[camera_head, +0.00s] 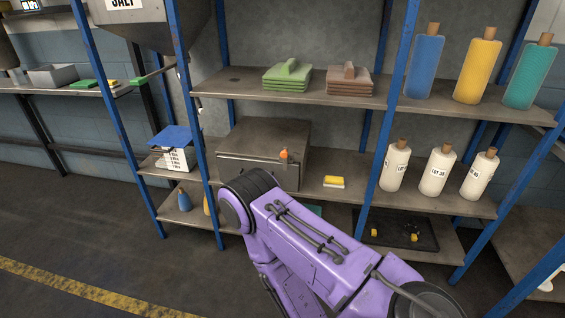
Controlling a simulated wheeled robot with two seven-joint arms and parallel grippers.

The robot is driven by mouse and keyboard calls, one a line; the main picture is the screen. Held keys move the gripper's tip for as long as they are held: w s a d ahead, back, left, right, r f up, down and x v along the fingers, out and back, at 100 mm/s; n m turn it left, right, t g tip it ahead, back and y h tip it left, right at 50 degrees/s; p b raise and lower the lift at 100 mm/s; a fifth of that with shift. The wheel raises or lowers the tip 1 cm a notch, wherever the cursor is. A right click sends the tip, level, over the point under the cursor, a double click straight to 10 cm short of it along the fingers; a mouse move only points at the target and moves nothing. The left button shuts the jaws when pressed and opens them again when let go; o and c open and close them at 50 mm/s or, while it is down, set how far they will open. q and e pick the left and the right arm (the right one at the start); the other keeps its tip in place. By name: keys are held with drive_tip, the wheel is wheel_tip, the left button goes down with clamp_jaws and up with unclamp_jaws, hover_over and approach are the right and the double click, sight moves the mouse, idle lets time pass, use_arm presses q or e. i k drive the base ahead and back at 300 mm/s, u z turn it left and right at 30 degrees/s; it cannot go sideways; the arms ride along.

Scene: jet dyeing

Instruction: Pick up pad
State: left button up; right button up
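Several things could be the pad, and I cannot tell which one is meant. A small yellow block with a white base (334,182) lies on the middle shelf, right of a grey metal box. A green stack with a handle (288,77) and a brown stack with a handle (350,80) sit on the upper shelf. A flat green piece (83,84) lies on the left bench. My purple right arm reaches in from the lower right, in front of the shelves, and hides part of the lower shelf. Neither gripper shows.
The grey metal box (262,150) with an orange knob fills the middle shelf's left part. White bottles (437,171) stand right of it, coloured bottles (475,70) above. Blue posts (390,100) divide the rack. A black tray (398,230) lies low. Floor at left is clear.

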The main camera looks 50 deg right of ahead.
sight(338, 182)
drive_tip(key=u, duration=0.45)
drive_tip(key=i, duration=1.1)
drive_tip(key=z, duration=1.4)
drive_tip(key=i, duration=0.75)
drive_tip(key=z, duration=0.9)
